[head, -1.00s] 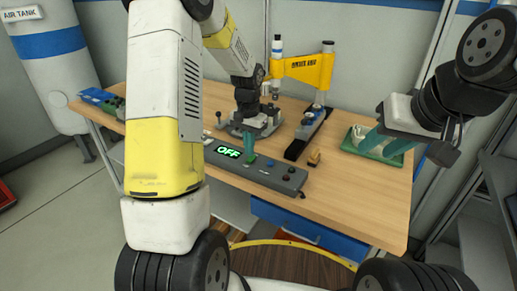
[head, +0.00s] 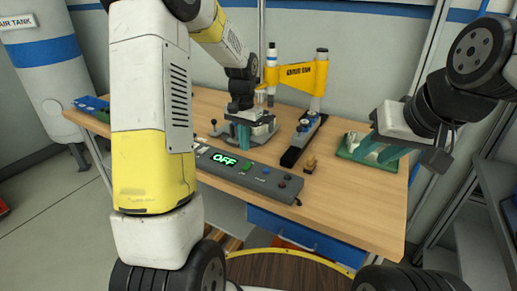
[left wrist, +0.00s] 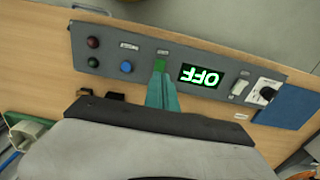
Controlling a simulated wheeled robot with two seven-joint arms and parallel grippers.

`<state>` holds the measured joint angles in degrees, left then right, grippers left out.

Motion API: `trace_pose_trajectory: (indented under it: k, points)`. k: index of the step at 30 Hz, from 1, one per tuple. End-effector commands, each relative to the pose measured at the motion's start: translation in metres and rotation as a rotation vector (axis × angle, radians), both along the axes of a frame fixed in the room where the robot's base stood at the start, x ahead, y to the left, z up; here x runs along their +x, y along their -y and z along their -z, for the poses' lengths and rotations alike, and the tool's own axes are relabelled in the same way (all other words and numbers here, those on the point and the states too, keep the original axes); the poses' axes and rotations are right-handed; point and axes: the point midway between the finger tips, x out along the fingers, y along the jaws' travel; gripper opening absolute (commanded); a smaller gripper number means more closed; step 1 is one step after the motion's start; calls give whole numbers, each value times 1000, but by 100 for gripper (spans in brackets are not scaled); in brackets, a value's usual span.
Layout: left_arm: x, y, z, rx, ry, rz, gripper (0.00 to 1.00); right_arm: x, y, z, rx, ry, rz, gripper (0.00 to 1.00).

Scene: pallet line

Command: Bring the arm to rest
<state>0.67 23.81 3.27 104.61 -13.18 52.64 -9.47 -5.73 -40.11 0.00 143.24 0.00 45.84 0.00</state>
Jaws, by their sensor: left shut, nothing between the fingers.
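My left gripper (head: 243,146) is shut and empty in the head view, with teal fingers pointing down, just behind the grey control box (head: 283,195) on the bench. The box's display (head: 223,159) reads OFF in green. In the left wrist view, the shut fingers (left wrist: 161,88) point at the box (left wrist: 140,48), overlapping its edge near a green button (left wrist: 161,64); whether they touch it cannot be told. The display (left wrist: 201,76) appears upside down there. My right gripper (head: 373,150) has its teal fingers apart over the green tray (head: 345,155) at the bench's right.
Behind the left gripper stand a metal fixture (head: 262,133) and a yellow swing arm (head: 295,73) on a post. A small wooden block (head: 310,166) lies right of the black base. A blue item (head: 91,103) lies at the left end. The front right of the bench (head: 350,215) is clear.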

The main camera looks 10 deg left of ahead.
Motion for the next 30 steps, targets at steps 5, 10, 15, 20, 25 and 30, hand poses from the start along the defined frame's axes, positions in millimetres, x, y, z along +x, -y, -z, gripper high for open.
trace_pose_trajectory:
  k: [5,10,15,20,25,30]
  points:
    - [-18,1,-35,-13,57,-28,0,0,0,0,0,0,0,36]
    - [-63,4,-91,-51,162,-87,0,0,0,0,0,0,0,36]
    - [-117,8,-132,-103,270,-148,0,0,0,0,0,0,0,36]
    - [-169,13,-155,-165,369,-205,0,0,0,0,0,0,0,36]
    - [-214,17,-164,-228,455,-253,0,0,0,0,0,0,0,36]
    - [-237,21,-163,-267,499,-277,0,0,0,0,0,0,0,36]
